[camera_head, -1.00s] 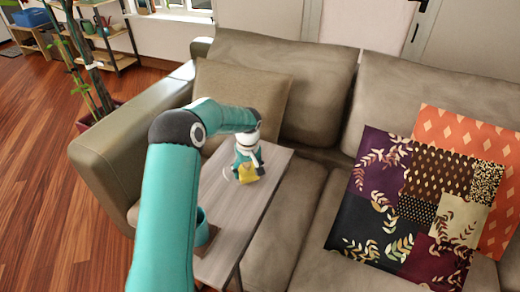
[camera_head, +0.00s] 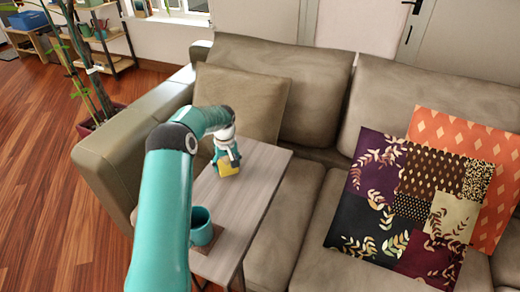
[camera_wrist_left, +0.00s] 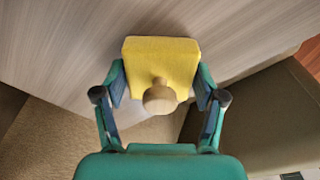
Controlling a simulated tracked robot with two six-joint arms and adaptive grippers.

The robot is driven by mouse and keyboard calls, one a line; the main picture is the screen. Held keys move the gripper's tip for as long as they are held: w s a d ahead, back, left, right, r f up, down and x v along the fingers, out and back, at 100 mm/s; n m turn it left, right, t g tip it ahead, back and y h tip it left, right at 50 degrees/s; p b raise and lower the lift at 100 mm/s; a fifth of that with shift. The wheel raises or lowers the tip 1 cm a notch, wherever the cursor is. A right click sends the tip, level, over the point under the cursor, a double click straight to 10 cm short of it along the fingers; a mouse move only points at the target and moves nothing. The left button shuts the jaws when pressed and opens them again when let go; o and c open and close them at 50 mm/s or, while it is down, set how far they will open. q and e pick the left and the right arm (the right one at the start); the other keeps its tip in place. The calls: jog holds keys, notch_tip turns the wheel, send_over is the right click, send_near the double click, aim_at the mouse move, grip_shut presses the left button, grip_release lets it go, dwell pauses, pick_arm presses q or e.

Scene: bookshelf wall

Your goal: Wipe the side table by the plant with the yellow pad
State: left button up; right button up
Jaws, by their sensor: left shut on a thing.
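The side table (camera_head: 256,187) has a pale wood-grain top and stands in front of the sofa. My left gripper (camera_head: 227,165) is over the far left part of the tabletop. It is shut on the yellow pad (camera_head: 229,168). In the left wrist view the yellow pad (camera_wrist_left: 161,62) has a round beige knob (camera_wrist_left: 160,97), and the fingers of my left gripper (camera_wrist_left: 160,92) close on it from both sides. The pad looks flat on or just above the tabletop (camera_wrist_left: 60,45); I cannot tell if it touches. The plant (camera_head: 85,60) stands at the left. My right gripper is not in view.
A teal mug (camera_head: 202,230) stands on a brown coaster (camera_head: 212,240) at the near end of the table. The beige sofa (camera_head: 310,190) borders the table, with a tan cushion (camera_head: 240,98) behind it. Patterned cushions (camera_head: 410,205) lie to the right.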

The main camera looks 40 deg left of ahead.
aim_at(225, 158)
pick_arm(q)
jog(key=shift+s+a+r, duration=0.1)
jog(key=shift+r, duration=0.2)
notch_tip(225, 158, up, 3)
jog(key=shift+f+p, duration=0.2)
jog(key=shift+p, duration=0.5)
jog(key=shift+r+p, duration=0.9)
jog(key=shift+r, duration=0.6)
jog(key=shift+r+p, duration=0.55)
jog(key=shift+r, duration=0.4)
